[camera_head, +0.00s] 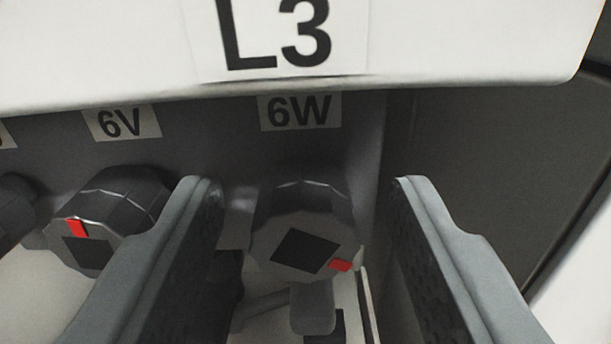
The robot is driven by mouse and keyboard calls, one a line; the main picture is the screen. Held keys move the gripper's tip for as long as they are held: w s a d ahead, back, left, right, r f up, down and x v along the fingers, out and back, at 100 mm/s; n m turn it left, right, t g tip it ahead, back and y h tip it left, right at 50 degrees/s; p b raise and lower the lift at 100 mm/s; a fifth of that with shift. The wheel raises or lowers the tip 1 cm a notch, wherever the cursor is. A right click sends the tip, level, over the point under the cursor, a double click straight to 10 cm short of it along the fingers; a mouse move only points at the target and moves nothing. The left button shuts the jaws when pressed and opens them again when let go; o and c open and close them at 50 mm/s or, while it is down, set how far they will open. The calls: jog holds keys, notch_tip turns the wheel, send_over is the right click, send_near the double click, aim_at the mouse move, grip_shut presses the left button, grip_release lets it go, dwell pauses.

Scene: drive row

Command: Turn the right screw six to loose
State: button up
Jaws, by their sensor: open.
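The screw under the label 6W (300,112) is a dark faceted knob (303,225) with a black square on its face and a red mark at the lower right of its rim. My gripper (305,190) is open. Its two grey fingers stand left and right of the 6W knob with a gap on each side, wider on the right. I cannot tell how far the fingertips are from the knob in depth. A similar knob (118,205) sits under the label 6V, left of my left finger, with its red mark at the upper left.
A white panel edge labelled L3 (285,35) juts out above the knobs. Part of another dark knob (15,205) shows at the left edge. A dark wall (480,165) stands at the right. Beneath the 6W knob are a grey peg-like part (312,308) and dark fittings.

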jog(key=c, duration=0.9)
